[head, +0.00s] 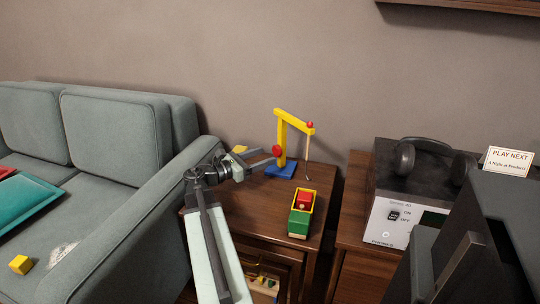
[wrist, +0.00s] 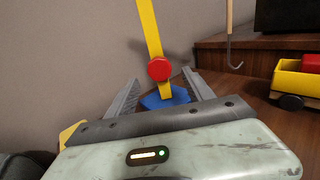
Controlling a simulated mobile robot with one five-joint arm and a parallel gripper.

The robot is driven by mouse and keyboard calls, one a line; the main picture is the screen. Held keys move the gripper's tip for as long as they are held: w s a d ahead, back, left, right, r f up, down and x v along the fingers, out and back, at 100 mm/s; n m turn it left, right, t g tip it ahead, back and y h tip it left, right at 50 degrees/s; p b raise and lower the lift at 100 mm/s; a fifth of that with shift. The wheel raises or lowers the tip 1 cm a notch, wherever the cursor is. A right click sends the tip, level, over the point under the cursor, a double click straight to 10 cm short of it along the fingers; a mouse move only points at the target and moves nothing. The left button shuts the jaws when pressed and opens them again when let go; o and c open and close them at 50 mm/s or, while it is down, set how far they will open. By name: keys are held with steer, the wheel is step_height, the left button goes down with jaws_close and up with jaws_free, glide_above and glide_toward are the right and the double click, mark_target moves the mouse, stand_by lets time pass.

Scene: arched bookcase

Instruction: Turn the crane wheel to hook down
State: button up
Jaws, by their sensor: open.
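The toy crane stands on the wooden side table, with a yellow post and arm (head: 294,120), a blue base (head: 282,169) and a red wheel (head: 277,151) on its post. Its hook (head: 308,178) hangs low on a line from the arm tip, beside the toy truck. In the wrist view the red wheel (wrist: 159,69) is ahead of my gripper, between the fingers in the picture. My gripper (wrist: 160,88) is open and empty. In the head view my gripper (head: 262,164) reaches from the left towards the wheel; whether it touches is unclear. The hook (wrist: 235,64) also shows in the wrist view.
A green and yellow toy truck (head: 299,222) with a red load stands on the side table (head: 252,212), right of my arm. A grey sofa (head: 120,205) is close on the left. A cabinet with headphones (head: 430,160) stands on the right.

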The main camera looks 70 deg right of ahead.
mark_target(275, 152)
steer(key=shift+x, duration=1.95)
jaws_close()
steer(key=shift+m, duration=0.3)
steer(key=m, duration=0.8)
steer(key=shift+m, duration=0.4)
